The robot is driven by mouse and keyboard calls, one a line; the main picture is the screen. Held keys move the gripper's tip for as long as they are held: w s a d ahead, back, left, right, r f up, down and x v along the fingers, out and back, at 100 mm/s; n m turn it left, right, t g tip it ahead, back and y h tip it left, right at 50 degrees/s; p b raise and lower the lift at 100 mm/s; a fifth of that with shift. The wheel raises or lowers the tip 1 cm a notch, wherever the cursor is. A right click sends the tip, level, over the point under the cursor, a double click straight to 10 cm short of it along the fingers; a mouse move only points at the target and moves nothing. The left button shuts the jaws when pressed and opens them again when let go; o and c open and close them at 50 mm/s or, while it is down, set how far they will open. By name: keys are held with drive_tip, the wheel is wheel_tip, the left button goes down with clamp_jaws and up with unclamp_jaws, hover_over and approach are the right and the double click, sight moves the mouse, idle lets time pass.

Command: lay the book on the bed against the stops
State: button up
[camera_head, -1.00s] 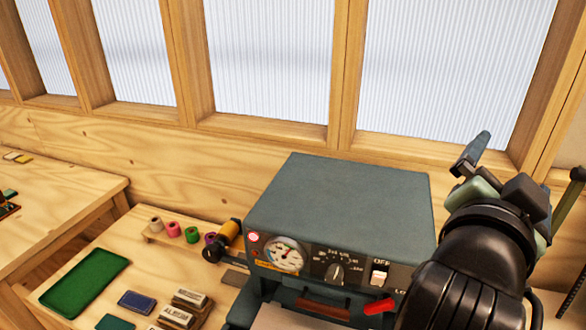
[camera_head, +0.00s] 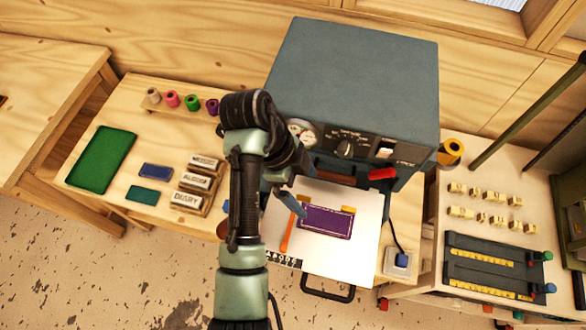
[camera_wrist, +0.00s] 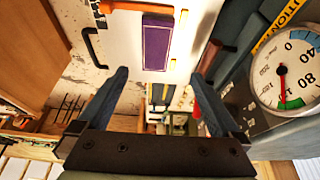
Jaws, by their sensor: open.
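The purple book (camera_head: 326,222) lies flat on the white bed (camera_head: 345,268) of the grey press. Two yellow stops (camera_head: 348,210) sit along its far edge, and an orange bar (camera_head: 288,232) runs beside its left end. The book is very close to both; I cannot tell whether it touches them. The wrist view also shows the book (camera_wrist: 157,42), with the yellow stops along its right side and the orange bar above it. My gripper (camera_wrist: 160,76) is open and empty, apart from the book. In the head view my arm partly hides the bed's left side.
The grey press (camera_head: 350,75) stands behind the bed, with a gauge, knob and red lever (camera_head: 383,174). At left are a green tray (camera_head: 102,160), ink pads, labelled blocks and foil rolls. At right are brass type pieces and a dark rack (camera_head: 490,265).

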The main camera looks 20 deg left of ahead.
drive_tip(key=s, duration=0.1)
drive_tip(key=b, duration=0.8)
approach(325, 220)
drive_tip(key=x, duration=0.6)
drive_tip(key=shift+f, duration=0.15)
drive_tip(key=shift+d+f+p, duration=0.15)
drive_tip(key=shift+f+p, duration=0.1)
drive_tip(key=shift+p, duration=0.25)
drive_tip(key=shift+d+f, duration=0.25)
drive_tip(key=shift+f, duration=0.4)
drive_tip(key=shift+c, duration=0.2)
